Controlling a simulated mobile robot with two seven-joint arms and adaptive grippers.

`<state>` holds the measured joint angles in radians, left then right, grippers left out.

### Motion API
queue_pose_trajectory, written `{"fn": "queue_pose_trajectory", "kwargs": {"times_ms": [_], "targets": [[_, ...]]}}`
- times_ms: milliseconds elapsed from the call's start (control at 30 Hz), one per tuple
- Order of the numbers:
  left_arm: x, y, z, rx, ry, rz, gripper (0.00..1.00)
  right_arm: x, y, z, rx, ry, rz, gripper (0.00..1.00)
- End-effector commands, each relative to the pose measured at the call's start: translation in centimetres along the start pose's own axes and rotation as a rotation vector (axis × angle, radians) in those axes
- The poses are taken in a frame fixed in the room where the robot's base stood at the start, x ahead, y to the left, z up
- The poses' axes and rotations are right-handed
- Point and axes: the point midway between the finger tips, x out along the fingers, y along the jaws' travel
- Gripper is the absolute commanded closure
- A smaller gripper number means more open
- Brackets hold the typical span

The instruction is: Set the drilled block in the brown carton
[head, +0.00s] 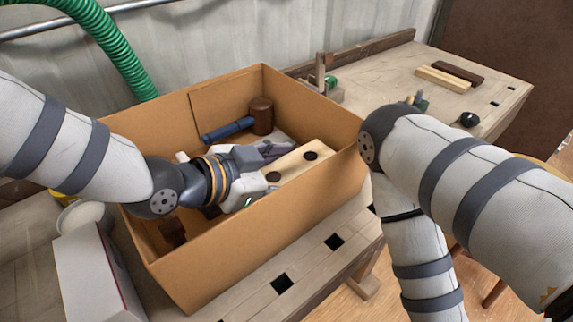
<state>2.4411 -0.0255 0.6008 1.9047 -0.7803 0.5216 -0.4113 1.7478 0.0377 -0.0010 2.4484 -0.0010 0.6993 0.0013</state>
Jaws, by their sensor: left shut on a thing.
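The drilled block (296,162), pale wood with dark round holes, is inside the open brown carton (222,242) on the workbench. My left arm reaches over the carton's left side. My left gripper (272,150) is down inside the carton, shut on the drilled block near its far left edge. The gripper hides part of the block, and I cannot tell whether the block touches the carton floor. My right arm bends downward at the right, and its gripper is out of the frame.
A mallet with a brown head (262,116) and blue handle (228,130) lies in the carton. A white box (92,275) and a pale round container (84,216) stand left of it. Wooden strips (444,78) lie on the bench at the back right.

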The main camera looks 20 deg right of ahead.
Motion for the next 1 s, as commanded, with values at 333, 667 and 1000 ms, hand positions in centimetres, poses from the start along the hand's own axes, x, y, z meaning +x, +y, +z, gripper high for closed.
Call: {"fn": "queue_pose_trajectory", "kwargs": {"times_ms": [333,667,1000], "targets": [[0.1,0.0,0.2,0.0,0.0,0.0,0.26,0.0,0.0,0.0,0.0,-0.001,0.0,0.65],[-1.0,-0.4,-1.2,0.003,0.0,-0.004,0.26,-0.4,0.0,-0.2,0.0,0.011,0.0,0.65],[-7.6,-0.3,-1.0,0.001,0.001,-0.002,0.26,-1.4,-0.1,-0.7,0.0,0.038,-0.002,0.65]]}}
